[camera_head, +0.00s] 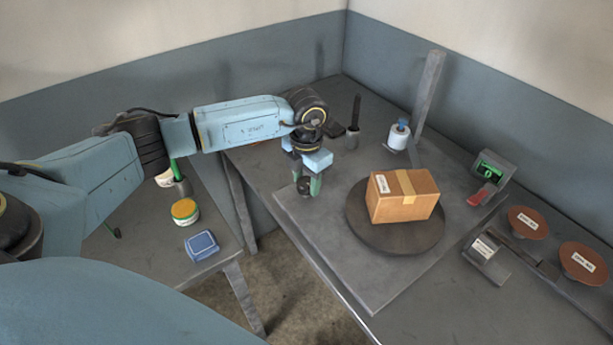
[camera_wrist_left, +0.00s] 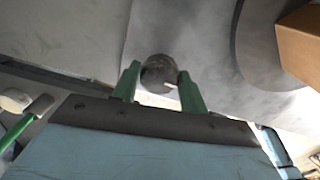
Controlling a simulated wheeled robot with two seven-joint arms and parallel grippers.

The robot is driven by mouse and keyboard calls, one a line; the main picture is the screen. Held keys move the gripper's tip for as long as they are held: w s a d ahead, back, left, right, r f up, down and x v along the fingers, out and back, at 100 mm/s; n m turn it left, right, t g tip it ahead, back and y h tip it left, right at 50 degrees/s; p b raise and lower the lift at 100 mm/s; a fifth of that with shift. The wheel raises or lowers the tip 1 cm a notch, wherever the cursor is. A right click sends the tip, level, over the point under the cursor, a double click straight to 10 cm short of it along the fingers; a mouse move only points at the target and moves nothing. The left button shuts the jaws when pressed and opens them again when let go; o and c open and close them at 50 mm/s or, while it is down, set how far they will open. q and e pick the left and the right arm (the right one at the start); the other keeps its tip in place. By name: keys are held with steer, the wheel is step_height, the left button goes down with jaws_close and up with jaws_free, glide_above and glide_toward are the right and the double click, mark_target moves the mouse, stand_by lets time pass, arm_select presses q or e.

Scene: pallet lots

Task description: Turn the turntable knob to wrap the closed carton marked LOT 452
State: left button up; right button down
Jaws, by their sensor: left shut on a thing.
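The closed carton (camera_head: 402,196) with a tan tape strip and a small white label sits on the round dark turntable (camera_head: 372,236). The label is too small to read. My left gripper (camera_head: 309,188) points down at the left corner of the turntable base plate (camera_head: 300,213). In the left wrist view its green fingers (camera_wrist_left: 158,84) are shut on the round dark knob (camera_wrist_left: 158,70), one on each side. The carton's edge (camera_wrist_left: 302,45) and the turntable (camera_wrist_left: 258,55) show at the right of that view. My right gripper is not in view.
A post (camera_head: 429,90) with a white film roll (camera_head: 398,135) stands behind the carton. A device with a green display (camera_head: 490,168), a label holder (camera_head: 486,248) and two reddish discs (camera_head: 528,222) are at right. A side table at left holds a yellow-lidded jar (camera_head: 185,212) and a blue box (camera_head: 201,245).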

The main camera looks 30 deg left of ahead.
mark_target(306, 181)
arm_select(q)
steer(key=n+p, duration=0.1)
steer(key=n, duration=0.2)
steer(key=shift+r+n, duration=0.1)
steer(key=shift+n, duration=0.3)
steer(key=shift+n+p, duration=0.55)
steer(key=shift+n, duration=1.15)
steer(key=o, duration=1)
step_height(306, 181, up, 13)
steer(key=shift+r, duration=0.15)
